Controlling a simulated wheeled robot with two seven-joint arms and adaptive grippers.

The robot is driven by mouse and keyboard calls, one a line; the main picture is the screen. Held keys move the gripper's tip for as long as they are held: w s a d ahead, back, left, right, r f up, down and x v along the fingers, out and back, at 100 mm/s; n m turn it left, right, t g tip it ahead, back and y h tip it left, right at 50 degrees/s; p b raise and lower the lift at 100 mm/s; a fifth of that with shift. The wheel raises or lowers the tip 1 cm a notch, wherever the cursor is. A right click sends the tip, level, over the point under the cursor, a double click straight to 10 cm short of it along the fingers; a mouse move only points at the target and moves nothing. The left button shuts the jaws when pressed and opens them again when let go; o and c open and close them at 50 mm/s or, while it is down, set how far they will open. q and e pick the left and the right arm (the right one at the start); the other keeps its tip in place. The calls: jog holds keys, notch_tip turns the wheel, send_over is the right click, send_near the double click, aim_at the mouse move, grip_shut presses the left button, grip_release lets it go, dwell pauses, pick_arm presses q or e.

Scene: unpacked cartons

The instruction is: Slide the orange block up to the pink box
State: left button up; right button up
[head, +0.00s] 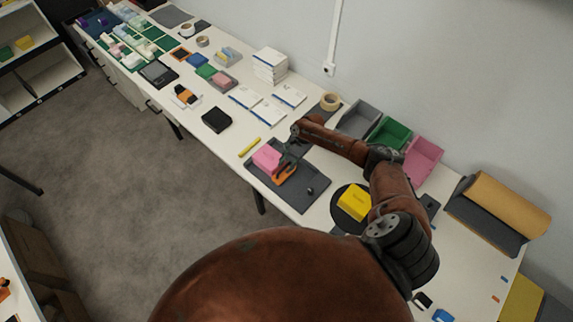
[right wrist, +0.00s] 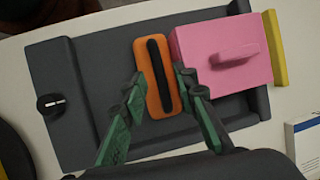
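The orange block (right wrist: 157,75) has a black strip along its top and lies on a dark grey tray (right wrist: 85,105). The pink box (right wrist: 215,70), with a pink handle, stands right beside it on the same tray. The gap between them is very narrow, and the right wrist view does not show clearly whether they touch. My right gripper (right wrist: 159,78) has one finger along each long side of the block, both against it. In the head view the right gripper (head: 285,160) partly hides the block (head: 286,175) beside the pink box (head: 266,158). My left gripper is not in view.
A yellow bar (right wrist: 275,45) lies past the pink box, beyond the tray edge. A small black knob (right wrist: 50,103) is at the tray's other end. A yellow block (head: 354,201) sits on a black disc. Grey, green and pink bins (head: 422,160) line the wall.

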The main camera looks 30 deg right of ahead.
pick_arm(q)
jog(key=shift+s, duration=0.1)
pick_arm(e)
jog(key=shift+r, duration=0.1)
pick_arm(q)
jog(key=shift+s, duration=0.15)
pick_arm(e)
jog(key=v, duration=1.1)
jog(key=shift+d+r, duration=0.25)
jog(key=shift+r, duration=0.1)
